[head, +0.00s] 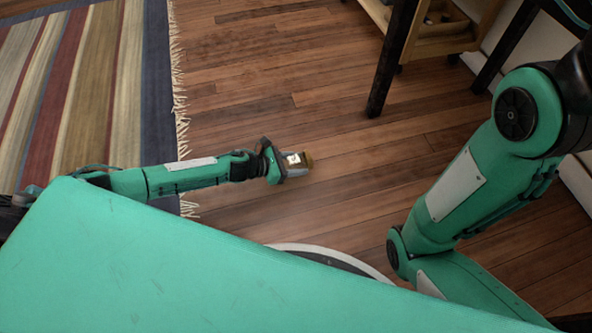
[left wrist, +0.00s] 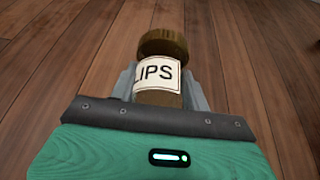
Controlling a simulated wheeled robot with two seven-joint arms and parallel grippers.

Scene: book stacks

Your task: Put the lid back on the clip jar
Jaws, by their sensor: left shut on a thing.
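My left gripper (head: 296,164) is shut on the clip jar, held in the air over the wooden floor. In the left wrist view the clip jar (left wrist: 158,74) sits between the grey fingers, with a cream label whose visible letters read "LIPS". Its far end (left wrist: 163,43) is a wider, round brown piece; I cannot tell whether that is a lid or part of the jar. In the head view only the label and a small ochre end (head: 309,160) show past the fingers. No separate lid is seen. My right gripper is out of view.
A striped, fringed rug (head: 90,80) lies at the left. A dark table leg (head: 392,60) and a wooden shelf unit (head: 435,40) with things in it stand at the top right. The wooden floor (head: 270,70) between them is clear. My own body fills the lower part.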

